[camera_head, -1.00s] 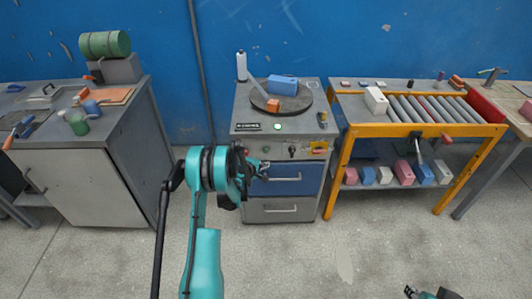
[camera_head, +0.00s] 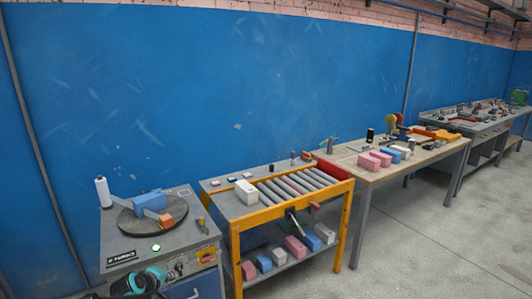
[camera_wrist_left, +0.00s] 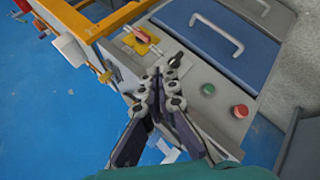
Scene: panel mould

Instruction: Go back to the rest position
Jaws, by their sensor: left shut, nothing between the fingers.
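My left gripper (camera_wrist_left: 166,72) is shut and empty in the left wrist view. Its dark jointed fingers are in front of the front panel of the grey cabinet (camera_wrist_left: 185,72); I cannot tell whether they touch it. In the head view only part of my teal and black left arm (camera_head: 140,284) shows at the bottom left, in front of the same cabinet. The fingertips are not clear there. My right gripper is not in view.
The cabinet has a blue drawer (camera_wrist_left: 225,50), a green button (camera_wrist_left: 208,89) and a red button (camera_wrist_left: 241,111). A turntable (camera_head: 125,222) with a blue block (camera_head: 150,203) stands on top. An orange roller table (camera_head: 240,223) and a wooden bench (camera_head: 375,178) stand to the right. The floor in front is clear.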

